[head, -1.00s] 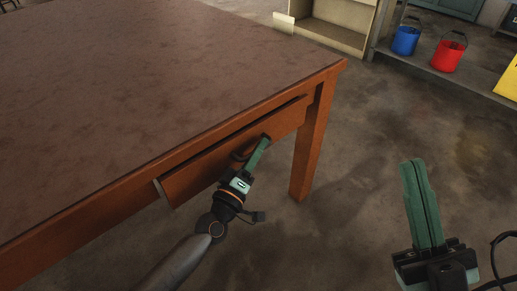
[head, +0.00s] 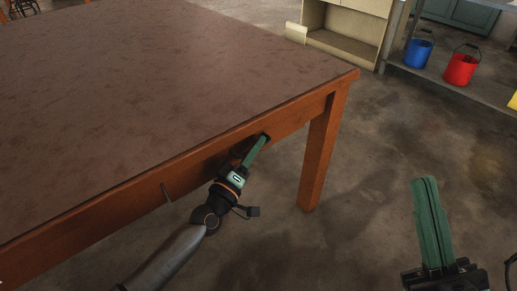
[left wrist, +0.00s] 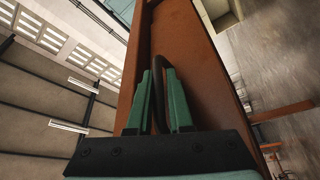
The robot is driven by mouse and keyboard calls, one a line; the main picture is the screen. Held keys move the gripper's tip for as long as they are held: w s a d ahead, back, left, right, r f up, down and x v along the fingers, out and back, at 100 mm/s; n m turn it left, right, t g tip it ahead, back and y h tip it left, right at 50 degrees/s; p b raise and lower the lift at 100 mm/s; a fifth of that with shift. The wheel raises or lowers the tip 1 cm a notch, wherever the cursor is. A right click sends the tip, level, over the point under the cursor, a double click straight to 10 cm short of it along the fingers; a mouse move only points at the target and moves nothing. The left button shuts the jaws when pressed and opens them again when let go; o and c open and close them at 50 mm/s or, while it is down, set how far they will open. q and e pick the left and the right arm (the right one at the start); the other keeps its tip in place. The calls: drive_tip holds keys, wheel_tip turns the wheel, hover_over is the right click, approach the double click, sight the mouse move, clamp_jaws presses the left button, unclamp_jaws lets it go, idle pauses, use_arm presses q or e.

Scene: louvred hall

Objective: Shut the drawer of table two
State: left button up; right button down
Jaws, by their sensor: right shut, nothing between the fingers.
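The wooden table (head: 170,85) fills the left and middle of the head view. In the left wrist view the brown front (left wrist: 185,50) carries a dark arched handle (left wrist: 158,65). My left gripper (head: 264,139) is at this handle, its green fingers on both sides of the bar, and looks shut on it. My right gripper (head: 426,182) is shut and empty, away from the table at the lower right.
The table leg (head: 322,150) stands right of the drawer. A pale open cabinet (head: 345,45) and a low shelf with a blue bucket (head: 418,54) and a red bucket (head: 461,70) are at the back right. The floor between is clear.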

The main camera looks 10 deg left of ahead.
use_arm(q)
drive_tip(key=shift+o, duration=0.7)
drive_tip(key=shift+w+a, duration=0.1)
drive_tip(key=shift+a, duration=0.05)
drive_tip(key=p+v, duration=0.1)
drive_tip(key=v, duration=1.1)
drive_tip(key=shift+s+p, duration=0.25)
drive_tip(key=shift+p, duration=0.1)
drive_tip(key=shift+f, duration=0.1)
